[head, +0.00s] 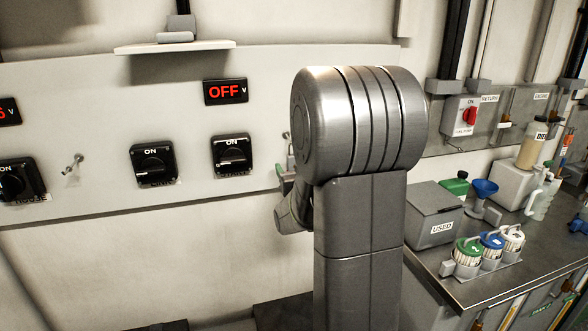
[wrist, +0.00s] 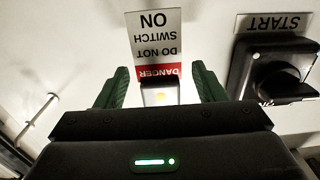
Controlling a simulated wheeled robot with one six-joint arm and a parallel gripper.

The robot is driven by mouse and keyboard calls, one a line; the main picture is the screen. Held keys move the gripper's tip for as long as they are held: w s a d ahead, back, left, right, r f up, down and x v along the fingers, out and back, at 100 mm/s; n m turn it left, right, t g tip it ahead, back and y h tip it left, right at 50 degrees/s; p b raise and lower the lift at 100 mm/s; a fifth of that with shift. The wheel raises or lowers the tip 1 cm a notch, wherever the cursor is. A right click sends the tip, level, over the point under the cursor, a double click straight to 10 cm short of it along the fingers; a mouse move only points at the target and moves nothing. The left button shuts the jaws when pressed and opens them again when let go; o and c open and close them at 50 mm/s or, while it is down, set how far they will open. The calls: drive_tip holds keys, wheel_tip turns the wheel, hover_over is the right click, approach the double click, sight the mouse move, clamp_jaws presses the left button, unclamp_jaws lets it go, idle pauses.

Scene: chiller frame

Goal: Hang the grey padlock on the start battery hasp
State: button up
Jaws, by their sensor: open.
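My gripper (wrist: 160,72) is open in the wrist view, with one green finger on each side of a pale block (wrist: 159,96). The block has a yellowish spot and sits below a red and white danger tag (wrist: 155,42). It may be the grey padlock, but its shackle is hidden. A gap shows between the fingers and the block. The black START switch (wrist: 272,75) is to the right, with no padlock visible on it. In the head view my arm hides most of my gripper (head: 286,183), which is near the panel.
The pale panel (head: 100,105) carries black switches (head: 153,163) and a red OFF display (head: 225,92). A metal peg (head: 73,163) sticks out at left; a peg (wrist: 38,115) also shows in the wrist view. At right, a bench (head: 470,290) holds a USED box (head: 434,215) and coloured-lid containers.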

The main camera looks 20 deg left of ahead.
drive_tip(key=shift+s, duration=0.1)
drive_tip(key=b+v, duration=0.3)
drive_tip(key=v, duration=1)
drive_tip(key=shift+s+d, duration=0.25)
drive_tip(key=p+x, duration=0.3)
drive_tip(key=x, duration=1.1)
drive_tip(key=shift+s+r, duration=0.1)
